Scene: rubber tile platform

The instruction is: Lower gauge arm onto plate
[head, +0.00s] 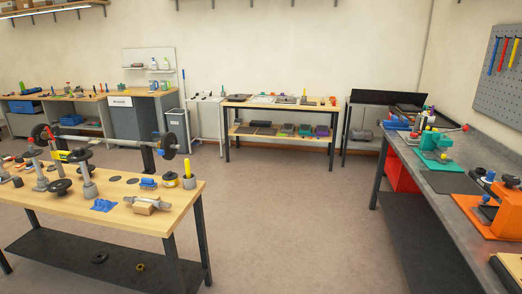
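Neither of my grippers is in view. I cannot tell for sure which thing is the gauge arm or its plate. On the grey bench (405,165) at the right stands a teal fixture (434,158) with small blue and yellow parts on top. Nearer, an orange fixture (476,213) with dark upper parts and a blue piece is cut by the right edge. A flat dark plate or mat (448,182) lies on the bench between the two fixtures. The fine parts are too small to read.
A wooden table (150,220) at the left holds a barbell, weights and small tools. A second wooden table (280,104) stands at the back wall, with a dark shelf unit (374,110) beside it. A pegboard (500,75) hangs at the right. The middle floor (290,220) is clear.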

